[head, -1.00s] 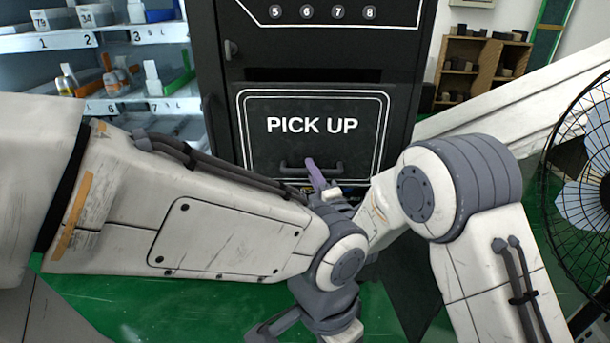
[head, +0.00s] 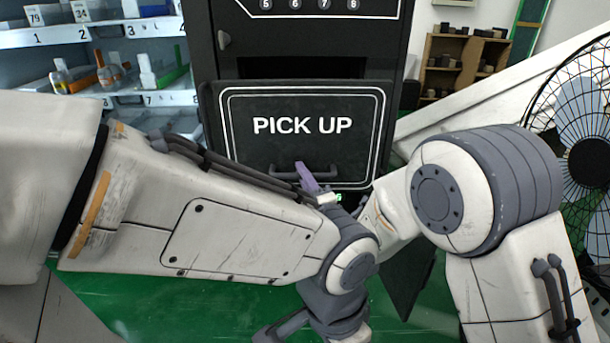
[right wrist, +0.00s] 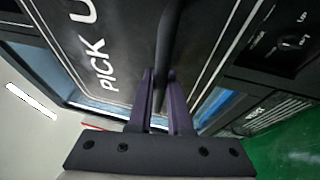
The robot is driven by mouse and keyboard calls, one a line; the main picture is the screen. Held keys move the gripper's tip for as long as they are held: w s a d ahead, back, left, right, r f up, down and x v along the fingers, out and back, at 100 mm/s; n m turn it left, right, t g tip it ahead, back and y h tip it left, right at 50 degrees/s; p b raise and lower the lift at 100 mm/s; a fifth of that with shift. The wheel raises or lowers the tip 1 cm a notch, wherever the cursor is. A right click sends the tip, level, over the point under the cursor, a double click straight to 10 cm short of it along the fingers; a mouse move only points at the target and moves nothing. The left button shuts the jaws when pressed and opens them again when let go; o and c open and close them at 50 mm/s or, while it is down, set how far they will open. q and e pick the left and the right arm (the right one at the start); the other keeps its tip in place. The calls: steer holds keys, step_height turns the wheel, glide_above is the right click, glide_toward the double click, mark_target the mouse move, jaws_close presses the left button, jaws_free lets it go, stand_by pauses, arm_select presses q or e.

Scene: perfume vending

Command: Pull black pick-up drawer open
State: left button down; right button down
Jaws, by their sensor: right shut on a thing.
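The black pick-up drawer (head: 340,155), with white "PICK UP" lettering, stands out from the black vending cabinet (head: 395,45). A dark gap shows above its front, so it is partly open. Its black bar handle (head: 285,169) runs across the lower front. In the right wrist view, the fingers (right wrist: 160,95) are shut around the handle bar (right wrist: 168,45). My left arm crosses the front from the left; its gripper fingers do not show.
Lit white shelves (head: 70,35) with small bottles and boxes stand at the left. A black fan (head: 585,150) stands at the right. A brown wooden rack (head: 460,65) is at the back right. Green floor (head: 150,310) shows below my arms.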

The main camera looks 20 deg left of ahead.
steer(key=c, duration=0.8)
jaws_free()
steer(key=shift+c, duration=0.2)
steer(key=v, duration=1)
steer(key=shift+s+d+f, duration=0.1)
steer(key=shift+s+d, duration=0.05)
